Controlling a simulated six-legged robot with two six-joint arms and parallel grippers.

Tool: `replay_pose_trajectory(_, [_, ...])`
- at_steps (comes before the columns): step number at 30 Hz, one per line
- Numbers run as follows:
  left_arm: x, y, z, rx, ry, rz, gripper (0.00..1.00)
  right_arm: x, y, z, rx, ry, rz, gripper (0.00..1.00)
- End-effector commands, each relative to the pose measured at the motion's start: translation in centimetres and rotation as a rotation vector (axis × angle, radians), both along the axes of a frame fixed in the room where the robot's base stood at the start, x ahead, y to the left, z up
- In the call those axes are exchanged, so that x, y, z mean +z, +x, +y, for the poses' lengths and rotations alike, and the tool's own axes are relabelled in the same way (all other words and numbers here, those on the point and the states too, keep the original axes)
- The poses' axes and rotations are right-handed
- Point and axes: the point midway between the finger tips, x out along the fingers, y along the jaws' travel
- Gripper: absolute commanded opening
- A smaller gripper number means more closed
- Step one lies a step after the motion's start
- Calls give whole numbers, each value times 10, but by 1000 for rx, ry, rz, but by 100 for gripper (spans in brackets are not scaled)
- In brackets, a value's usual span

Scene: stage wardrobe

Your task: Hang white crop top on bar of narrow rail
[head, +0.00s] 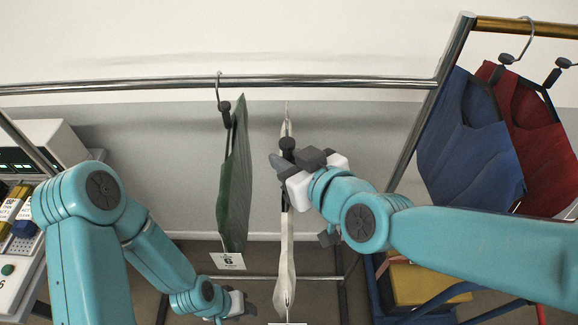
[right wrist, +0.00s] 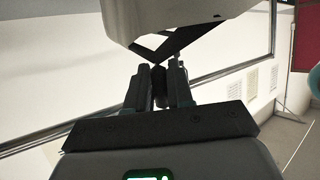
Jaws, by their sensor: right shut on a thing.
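In the head view the white crop top (head: 285,255) hangs nearly edge-on below its hanger. My right gripper (head: 287,160) is shut on the dark knob at the hanger's neck. The hanger's thin hook (head: 287,112) rises above the gripper, and its top shows just below the bar (head: 330,82) of the narrow rail. No hook shows over the bar there. In the right wrist view the fingers (right wrist: 159,88) close on the dark knob, with white cloth (right wrist: 190,22) beyond. My left gripper (head: 238,304) is low, apart from the garments; its jaws are unclear.
A green garment (head: 236,185) with a tag hangs from the bar, left of the crop top. The bar is bare right of it. A brass-coloured rail (head: 545,28) at right holds blue (head: 465,140) and red garments (head: 540,140). A counter with equipment (head: 45,140) stands at left.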

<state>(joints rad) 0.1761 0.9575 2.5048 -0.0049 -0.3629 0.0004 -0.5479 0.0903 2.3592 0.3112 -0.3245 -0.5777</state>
Motion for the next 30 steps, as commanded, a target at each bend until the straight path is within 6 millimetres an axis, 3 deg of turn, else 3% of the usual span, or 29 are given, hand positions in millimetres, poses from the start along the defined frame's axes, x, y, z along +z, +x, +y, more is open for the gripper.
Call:
replay_pose_trajectory(18, [-26, 0, 0, 0, 0, 0, 43, -1, 56, -2, -4, 2, -1, 0])
replay_pose_trajectory(30, [-29, 0, 0, 0, 0, 0, 43, 0, 65, -3, -4, 1, 0, 0])
